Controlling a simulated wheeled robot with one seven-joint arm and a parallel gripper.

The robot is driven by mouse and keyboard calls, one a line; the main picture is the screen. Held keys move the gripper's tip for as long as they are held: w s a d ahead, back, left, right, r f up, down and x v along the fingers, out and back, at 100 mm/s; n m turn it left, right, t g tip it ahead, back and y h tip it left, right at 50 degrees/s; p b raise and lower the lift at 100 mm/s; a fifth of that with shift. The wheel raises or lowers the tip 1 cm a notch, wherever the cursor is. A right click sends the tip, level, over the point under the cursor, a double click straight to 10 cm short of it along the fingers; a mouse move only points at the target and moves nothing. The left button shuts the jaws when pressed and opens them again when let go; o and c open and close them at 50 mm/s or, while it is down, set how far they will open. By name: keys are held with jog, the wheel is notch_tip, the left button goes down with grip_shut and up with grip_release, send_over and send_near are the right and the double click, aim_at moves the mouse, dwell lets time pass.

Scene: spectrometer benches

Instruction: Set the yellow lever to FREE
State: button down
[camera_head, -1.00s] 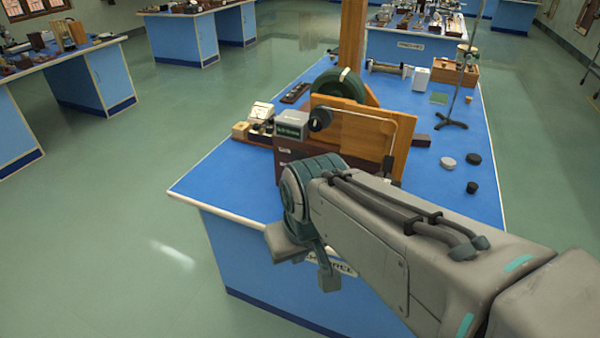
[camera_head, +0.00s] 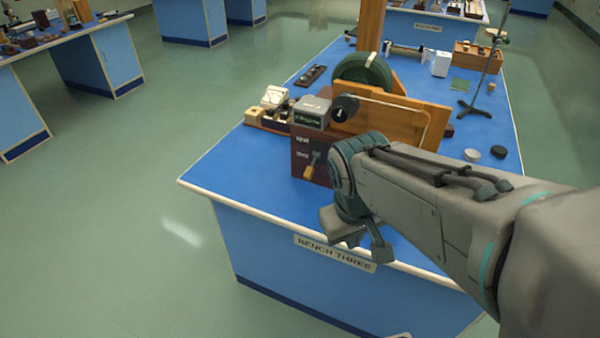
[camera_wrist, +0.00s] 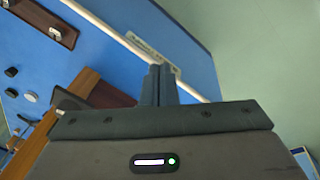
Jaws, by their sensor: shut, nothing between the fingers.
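The yellow lever (camera_head: 310,171) is on the front of a dark brown box (camera_head: 325,152) on the near bench. Its handle hangs down, tilted slightly to the left, below a dark stem. Two small white labels (camera_head: 302,147) sit one above the other left of the stem; their words are too small to read. In the wrist view, my gripper (camera_wrist: 160,70) is shut and empty, its fingers together over the bench's front edge. The head view shows my wrist to the right of the lever, apart from it. I cannot make out the lever in the wrist view.
A small grey display unit (camera_head: 312,112) tops the box. A wooden board with a black knob (camera_head: 344,107) and a green wheel (camera_head: 362,72) stand behind. Black and pale discs (camera_head: 472,155) lie to the right. The front-left bench top is clear.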

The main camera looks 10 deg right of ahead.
jog(key=w+d+f+n+g+h+b, duration=0.2)
jog(key=w+d+f+n+h+b, duration=0.15)
jog(key=d+f+n+h, duration=0.35)
jog(key=n+t+h+b, duration=0.3)
jog(key=n+t+b, duration=0.3)
jog(key=n+t, duration=1.2)
send_near(312, 165)
jog(key=s+a+f+n+g, duration=0.2)
jog(key=s+a+f, duration=0.1)
jog(key=shift+s, duration=0.15)
jog(key=p+x, duration=0.1)
jog(key=x, duration=0.9)
jog(key=shift+f, duration=0.1)
jog(key=shift+a, duration=0.15)
